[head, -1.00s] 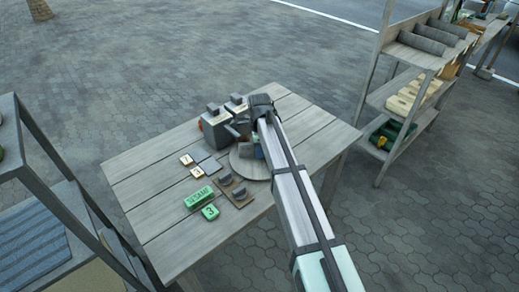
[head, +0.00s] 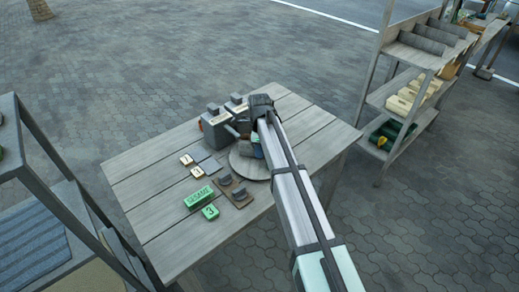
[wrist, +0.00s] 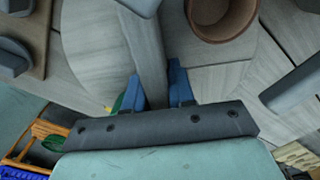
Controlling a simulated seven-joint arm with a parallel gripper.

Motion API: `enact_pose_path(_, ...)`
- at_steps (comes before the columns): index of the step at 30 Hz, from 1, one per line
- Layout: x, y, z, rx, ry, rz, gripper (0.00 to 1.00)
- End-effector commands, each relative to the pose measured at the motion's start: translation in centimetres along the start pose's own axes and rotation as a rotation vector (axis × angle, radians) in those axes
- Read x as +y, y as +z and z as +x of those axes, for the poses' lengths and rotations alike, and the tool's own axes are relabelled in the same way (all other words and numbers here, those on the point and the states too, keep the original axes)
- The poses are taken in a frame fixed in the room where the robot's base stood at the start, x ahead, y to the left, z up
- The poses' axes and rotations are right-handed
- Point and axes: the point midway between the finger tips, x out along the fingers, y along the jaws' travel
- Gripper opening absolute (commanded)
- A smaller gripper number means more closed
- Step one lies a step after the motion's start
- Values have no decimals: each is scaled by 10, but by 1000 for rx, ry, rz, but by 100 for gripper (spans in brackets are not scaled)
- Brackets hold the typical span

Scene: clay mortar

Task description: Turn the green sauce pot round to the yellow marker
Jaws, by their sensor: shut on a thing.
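A round wooden turntable (head: 246,166) sits on the slatted table; its disc also shows in the wrist view (wrist: 88,40). My gripper (wrist: 156,88) is over the disc, its blue fingers closed on the two sides of a grey bar (wrist: 149,50). In the head view my arm hides most of this spot. A small green patch (wrist: 118,103) shows beside the left finger, mostly covered; I cannot tell whether it is the green sauce pot. A tiny yellow spot lies by it, too small to identify as the marker.
Two grey boxy containers (head: 215,130) stand behind the turntable. A green labelled block (head: 199,197), a small green block (head: 210,212) and dark knobs on a board (head: 236,196) lie to the left. A brown bowl (wrist: 222,14) shows in the wrist view. The table's front left is clear.

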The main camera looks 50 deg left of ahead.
Motion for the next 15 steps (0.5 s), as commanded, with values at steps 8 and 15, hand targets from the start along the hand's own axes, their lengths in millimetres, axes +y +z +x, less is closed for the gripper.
enact_pose_path(8, 0, 0, 0, 0, 0, -1, 38)
enact_pose_path(15, 0, 0, 0, 0, 0, -1, 45)
